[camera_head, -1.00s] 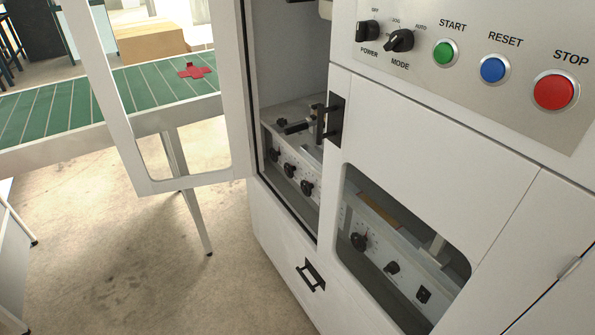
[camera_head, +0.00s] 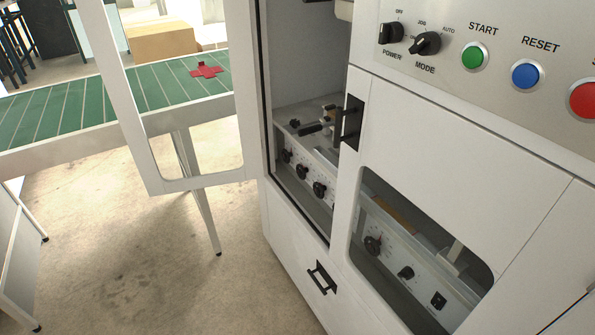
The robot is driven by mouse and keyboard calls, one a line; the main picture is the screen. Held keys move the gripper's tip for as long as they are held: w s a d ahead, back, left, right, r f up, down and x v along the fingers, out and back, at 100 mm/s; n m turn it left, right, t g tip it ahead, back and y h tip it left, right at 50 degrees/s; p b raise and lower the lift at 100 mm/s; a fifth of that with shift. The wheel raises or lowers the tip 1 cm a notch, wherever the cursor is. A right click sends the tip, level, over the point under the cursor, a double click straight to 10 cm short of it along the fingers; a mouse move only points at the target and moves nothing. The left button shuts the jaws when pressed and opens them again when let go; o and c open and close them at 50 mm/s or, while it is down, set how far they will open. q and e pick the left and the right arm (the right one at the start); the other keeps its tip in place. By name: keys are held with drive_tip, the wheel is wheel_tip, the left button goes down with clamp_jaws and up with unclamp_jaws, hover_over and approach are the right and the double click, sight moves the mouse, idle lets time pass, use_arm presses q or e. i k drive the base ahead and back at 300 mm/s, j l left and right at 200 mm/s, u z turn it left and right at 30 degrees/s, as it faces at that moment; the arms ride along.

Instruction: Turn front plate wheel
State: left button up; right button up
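The white box former machine (camera_head: 440,150) fills the right side of the head view. Its left door (camera_head: 245,90) stands open, with a window in its frame. Inside the opening, several black knobs (camera_head: 303,170) sit on a light panel, with a black-handled mechanism (camera_head: 318,128) above them. Through the window of the closed right door, a dial with a red mark (camera_head: 373,244) and two more black controls (camera_head: 406,272) show on a similar panel. I cannot tell which of these is the front plate wheel. Neither of my grippers is in view.
A control panel with POWER and MODE switches and START, RESET and STOP buttons (camera_head: 525,74) is at upper right. A green conveyor (camera_head: 110,100) carrying a red cross-shaped piece (camera_head: 206,70) stands at left. A cardboard box (camera_head: 163,43) is behind it. Concrete floor (camera_head: 120,240) is clear below.

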sight(301, 172)
drive_tip(key=i+j+z, duration=0.1)
drive_tip(key=i+j, duration=0.15)
drive_tip(key=i+j+z, duration=0.1)
drive_tip(key=i+j, duration=0.15)
drive_tip(key=j, duration=0.2)
drive_tip(key=i+j, duration=0.25)
drive_tip(key=j, duration=0.15)
drive_tip(key=i+j+z, duration=0.15)
drive_tip(key=j, duration=0.25)
drive_tip(key=i, duration=0.05)
